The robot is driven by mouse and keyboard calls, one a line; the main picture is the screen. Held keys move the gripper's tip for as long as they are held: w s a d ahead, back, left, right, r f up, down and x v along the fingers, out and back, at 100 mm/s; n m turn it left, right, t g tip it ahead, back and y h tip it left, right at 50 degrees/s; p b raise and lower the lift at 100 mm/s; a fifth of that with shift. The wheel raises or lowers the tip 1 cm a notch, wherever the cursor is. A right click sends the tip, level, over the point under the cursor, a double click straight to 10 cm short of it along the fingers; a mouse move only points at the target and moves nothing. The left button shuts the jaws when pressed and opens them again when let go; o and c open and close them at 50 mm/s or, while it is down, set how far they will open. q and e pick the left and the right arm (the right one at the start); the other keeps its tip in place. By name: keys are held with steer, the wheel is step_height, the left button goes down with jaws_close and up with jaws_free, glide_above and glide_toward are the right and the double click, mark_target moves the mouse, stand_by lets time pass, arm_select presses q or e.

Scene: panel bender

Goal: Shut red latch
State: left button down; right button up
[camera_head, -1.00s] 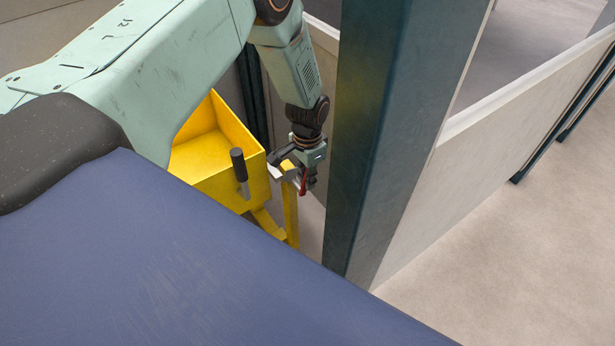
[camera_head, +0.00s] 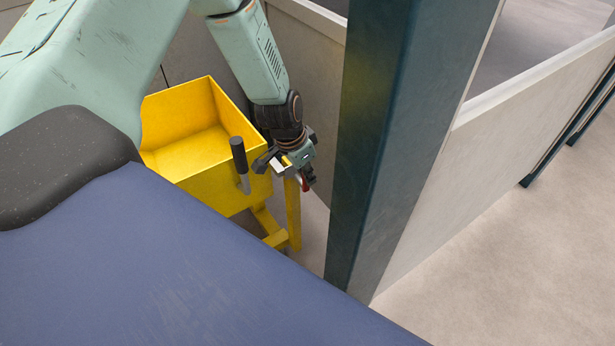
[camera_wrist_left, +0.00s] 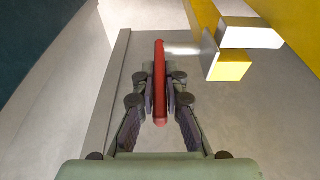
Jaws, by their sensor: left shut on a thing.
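The red latch (camera_head: 304,183) shows as a small red piece at the tip of my left gripper (camera_head: 297,176) in the head view, beside the yellow bin's right corner. In the left wrist view the red latch (camera_wrist_left: 160,75) is a slim red bar running lengthwise between the fingers. My left gripper (camera_wrist_left: 160,100) is shut on it, with a finger against each side. The latch's mounting is hidden in the head view by the gripper. My right gripper is not in view.
A yellow bin (camera_head: 190,158) on a yellow stand lies left of the gripper, with a black-handled lever (camera_head: 239,157) at its front. A dark green post (camera_head: 370,150) stands close on the right. A blue surface (camera_head: 180,270) fills the foreground.

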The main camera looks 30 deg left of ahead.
arm_select(q)
steer(key=c, duration=1.4)
jaws_free()
steer(key=shift+r, duration=0.1)
steer(key=shift+r, duration=4.9)
